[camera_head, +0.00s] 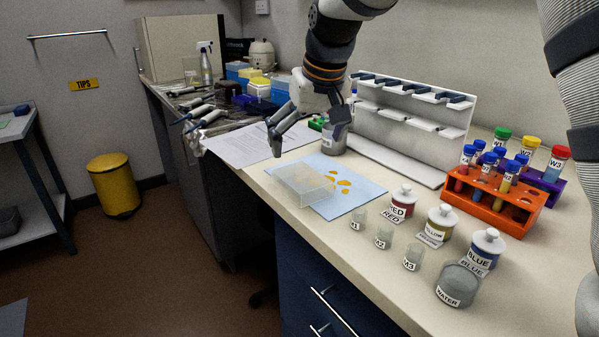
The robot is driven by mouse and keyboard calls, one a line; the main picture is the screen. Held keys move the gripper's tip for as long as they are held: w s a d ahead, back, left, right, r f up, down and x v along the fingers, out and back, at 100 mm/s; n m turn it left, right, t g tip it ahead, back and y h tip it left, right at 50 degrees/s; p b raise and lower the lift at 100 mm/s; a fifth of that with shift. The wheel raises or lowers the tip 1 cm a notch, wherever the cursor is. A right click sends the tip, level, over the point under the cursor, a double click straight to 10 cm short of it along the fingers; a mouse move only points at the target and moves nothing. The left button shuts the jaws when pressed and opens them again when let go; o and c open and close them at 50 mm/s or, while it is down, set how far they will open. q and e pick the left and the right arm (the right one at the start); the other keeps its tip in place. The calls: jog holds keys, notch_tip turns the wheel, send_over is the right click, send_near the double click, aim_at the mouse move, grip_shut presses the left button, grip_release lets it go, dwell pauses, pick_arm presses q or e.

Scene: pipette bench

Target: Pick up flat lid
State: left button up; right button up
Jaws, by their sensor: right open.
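A clear, shallow rectangular piece (304,184), which may be the flat lid, lies on the light-blue mat (345,206) near the bench's front edge. I cannot tell whether it is a lid alone or a lid on a tray. My right gripper (307,138) is open above the back of the bench, behind and above the clear piece and apart from it. One finger points down over the papers; the other is in front of a grey container (333,138). My left gripper is not in view.
Orange spots (343,183) mark the mat. Small cups (384,237), red, yellow and blue jars (487,248) and a water beaker (459,284) stand to the right. A white pipette rack (400,150) and orange tube rack (497,205) stand behind. Papers (250,143) lie left.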

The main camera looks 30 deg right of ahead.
aim_at(301, 171)
jog(key=x, duration=0.5)
jog(key=shift+s, duration=0.2)
jog(key=b+x, duration=0.1)
jog(key=x, duration=0.4)
jog(key=shift+w, duration=0.2)
jog(key=shift+s+r, duration=0.1)
jog(key=shift+r, duration=0.1)
jog(key=c, duration=1)
